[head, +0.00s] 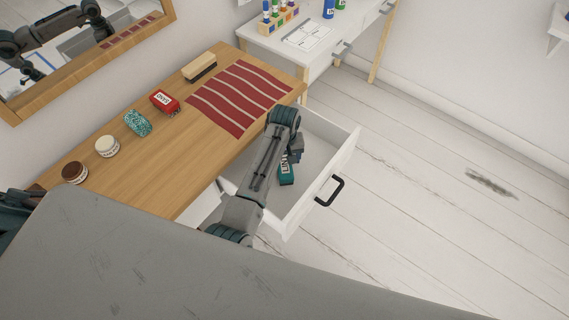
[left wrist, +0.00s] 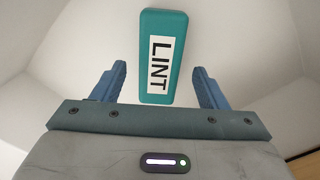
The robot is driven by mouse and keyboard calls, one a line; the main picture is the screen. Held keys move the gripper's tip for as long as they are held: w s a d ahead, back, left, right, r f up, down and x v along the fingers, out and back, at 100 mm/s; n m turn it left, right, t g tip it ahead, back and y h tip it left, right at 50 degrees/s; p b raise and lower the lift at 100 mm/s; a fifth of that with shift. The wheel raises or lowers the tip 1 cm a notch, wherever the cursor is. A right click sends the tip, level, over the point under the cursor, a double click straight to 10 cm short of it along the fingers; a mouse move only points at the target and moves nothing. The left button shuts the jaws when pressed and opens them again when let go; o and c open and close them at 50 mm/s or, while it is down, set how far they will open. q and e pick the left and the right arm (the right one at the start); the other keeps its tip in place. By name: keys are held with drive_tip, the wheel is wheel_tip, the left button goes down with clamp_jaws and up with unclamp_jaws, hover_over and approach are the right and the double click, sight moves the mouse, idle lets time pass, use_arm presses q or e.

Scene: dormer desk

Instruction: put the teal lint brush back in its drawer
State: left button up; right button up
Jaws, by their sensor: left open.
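The teal lint brush (head: 287,172) lies in the open white drawer (head: 316,150), partly hidden by my left arm in the head view. In the left wrist view the lint brush (left wrist: 162,55) shows its white LINT label, with the drawer's pale inside around it. My left gripper (head: 292,150) is over the drawer. In the left wrist view its blue fingers (left wrist: 162,80) are spread, one on each side of the brush's near end, with gaps between. My right gripper is not in view.
The drawer's black handle (head: 329,190) faces the white plank floor. On the wooden desktop stand a brush (head: 199,67), a red item (head: 164,102), a teal patterned item (head: 138,123), two jars (head: 107,146) and a red striped mat (head: 239,96). A white desk (head: 310,50) stands behind.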

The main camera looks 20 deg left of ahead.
sight(285, 164)
use_arm(q)
wheel_tip(285, 164, up, 8)
drive_tip(key=shift+f, duration=0.1)
idle(0.4)
idle(1.0)
